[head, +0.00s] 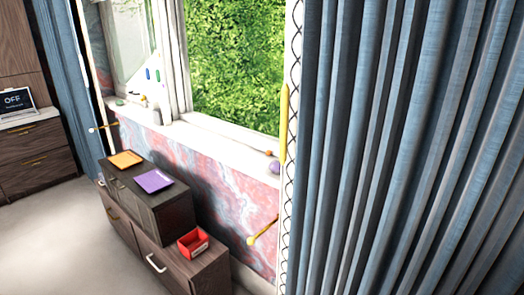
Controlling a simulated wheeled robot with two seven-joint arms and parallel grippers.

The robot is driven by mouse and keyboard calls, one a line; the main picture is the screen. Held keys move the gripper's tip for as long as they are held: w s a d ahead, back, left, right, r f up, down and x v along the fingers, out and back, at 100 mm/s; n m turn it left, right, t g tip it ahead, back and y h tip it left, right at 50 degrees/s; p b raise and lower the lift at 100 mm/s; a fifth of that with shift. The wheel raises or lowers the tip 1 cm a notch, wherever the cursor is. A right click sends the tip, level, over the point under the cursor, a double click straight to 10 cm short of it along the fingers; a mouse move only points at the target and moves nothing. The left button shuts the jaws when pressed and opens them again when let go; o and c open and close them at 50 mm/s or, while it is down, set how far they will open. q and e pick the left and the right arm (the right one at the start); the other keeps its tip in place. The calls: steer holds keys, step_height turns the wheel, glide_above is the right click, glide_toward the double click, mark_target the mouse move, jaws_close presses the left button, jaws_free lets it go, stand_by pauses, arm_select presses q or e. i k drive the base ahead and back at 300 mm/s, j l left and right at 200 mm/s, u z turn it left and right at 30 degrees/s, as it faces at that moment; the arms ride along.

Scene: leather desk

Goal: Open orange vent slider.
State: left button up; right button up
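I cannot make out a clear orange vent slider in the head view. A long yellow-orange upright bar (284,122) runs along the white strip at the window's right side, beside the blue curtain. A small orange-brown round thing (268,153) sits on the window sill near it. Whether any of these is the slider, I cannot tell. Neither of my grippers is in view.
A large blue curtain (410,150) fills the right side. A dark wooden cabinet (150,215) under the window bears an orange tray (125,159) and a purple tray (153,181). A red box (193,242) stands on the lower unit. Grey floor at the left is clear.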

mark_target(269, 152)
steer(key=i+j, duration=0.25)
steer(key=j, duration=0.15)
steer(key=i+j+z, duration=0.15)
steer(key=j, duration=0.25)
steer(key=i+j, duration=0.3)
steer(key=j, duration=0.15)
steer(key=i+j+z, duration=0.15)
steer(key=j, duration=0.25)
steer(key=i+j, duration=0.3)
steer(key=j, duration=0.15)
steer(key=i+j+z, duration=0.1)
steer(key=j, duration=0.4)
steer(key=i+j+z, duration=0.1)
steer(key=i+j, duration=0.2)
steer(key=j, duration=0.15)
steer(key=i+j, duration=0.15)
steer(key=j, duration=0.35)
steer(key=z, duration=0.05)
